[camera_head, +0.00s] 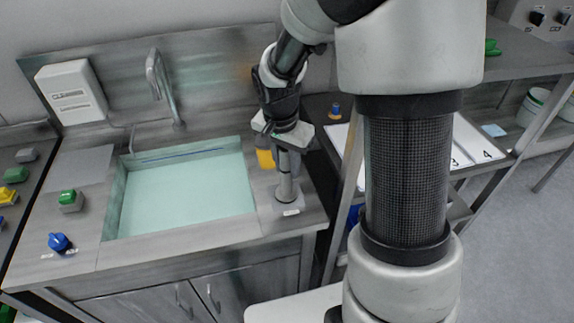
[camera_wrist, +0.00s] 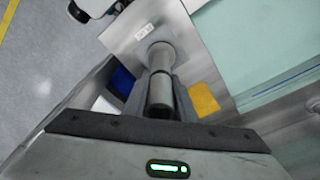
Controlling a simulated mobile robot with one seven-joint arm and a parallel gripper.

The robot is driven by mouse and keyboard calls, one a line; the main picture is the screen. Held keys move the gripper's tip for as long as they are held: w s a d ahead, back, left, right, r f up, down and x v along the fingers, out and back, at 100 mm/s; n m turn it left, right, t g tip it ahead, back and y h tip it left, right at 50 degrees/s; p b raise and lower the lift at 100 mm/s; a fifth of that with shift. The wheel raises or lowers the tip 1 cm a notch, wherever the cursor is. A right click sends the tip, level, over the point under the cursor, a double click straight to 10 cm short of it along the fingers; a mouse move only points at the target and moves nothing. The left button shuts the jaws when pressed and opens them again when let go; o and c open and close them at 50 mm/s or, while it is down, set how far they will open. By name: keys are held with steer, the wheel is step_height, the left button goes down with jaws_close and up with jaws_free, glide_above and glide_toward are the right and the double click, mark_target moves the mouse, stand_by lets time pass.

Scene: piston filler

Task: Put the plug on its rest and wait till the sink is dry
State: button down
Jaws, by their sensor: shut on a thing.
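The plug, a grey upright cylinder (camera_head: 285,185), stands to the right of the sink. Its lower end is at a round collar on a small labelled base, the rest (camera_head: 291,208). My gripper (camera_head: 284,155) is shut on the upper part of the plug. In the wrist view the plug (camera_wrist: 160,65) lies between the fingers of my gripper (camera_wrist: 160,92), and the labelled plate (camera_wrist: 143,32) is beyond it. I cannot tell whether the plug is fully seated. The sink (camera_head: 187,188) shows an even pale turquoise inside; a thin layer of water cannot be told from a bare floor.
A tap (camera_head: 158,80) stands behind the sink. A green button (camera_head: 69,199) and a blue knob (camera_head: 60,242) are on the left counter. A yellow piece (camera_head: 265,158) is just behind the plug. A shelf with numbered white places (camera_head: 480,150) is at right.

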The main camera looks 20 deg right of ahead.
steer(key=shift+f, duration=0.2)
steer(key=c, duration=1.5)
jaws_free()
steer(key=shift+o, duration=0.2)
steer(key=shift+r, duration=0.1)
